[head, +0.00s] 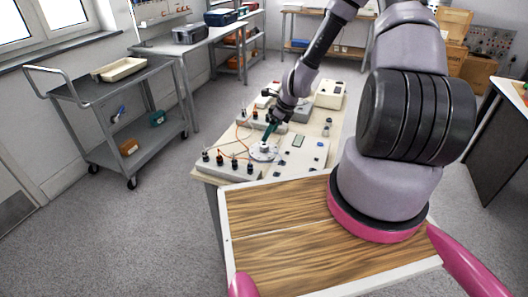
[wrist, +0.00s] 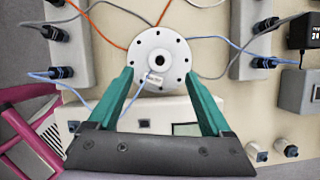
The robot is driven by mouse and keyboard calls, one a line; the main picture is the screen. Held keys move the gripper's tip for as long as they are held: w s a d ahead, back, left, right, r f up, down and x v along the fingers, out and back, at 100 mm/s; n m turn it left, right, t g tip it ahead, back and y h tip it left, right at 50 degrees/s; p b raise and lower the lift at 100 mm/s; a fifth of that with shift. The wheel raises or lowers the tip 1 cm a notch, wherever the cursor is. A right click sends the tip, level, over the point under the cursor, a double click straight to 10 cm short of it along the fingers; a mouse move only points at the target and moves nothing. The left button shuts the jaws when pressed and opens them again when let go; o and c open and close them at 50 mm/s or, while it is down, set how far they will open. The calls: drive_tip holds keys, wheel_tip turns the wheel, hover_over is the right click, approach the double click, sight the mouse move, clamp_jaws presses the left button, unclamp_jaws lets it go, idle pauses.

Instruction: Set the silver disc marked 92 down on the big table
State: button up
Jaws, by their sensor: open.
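A pale silver disc (wrist: 145,48) with a ring of small holes and a dark centre hole shows in the wrist view, with a small white tag on a blue string over its lower part. The number on it is not legible. My gripper (wrist: 158,75) has two green fingers, open, reaching to either side of the disc's lower half. In the head view my gripper (head: 268,135) is just above the disc. I cannot tell whether the fingers touch it.
Sockets with cables (wrist: 58,72) flank the disc, and an orange wire runs past it. A grey box (wrist: 300,92) is at the right. A cart (head: 110,85) with a tray stands left. A long bench (head: 185,45) is behind it. Open floor lies left.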

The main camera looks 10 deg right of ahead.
sight(265, 144)
drive_tip(key=x, duration=0.7)
drive_tip(key=shift+s+d+f, duration=0.1)
drive_tip(key=shift+f, duration=0.05)
clamp_jaws()
idle(1.2)
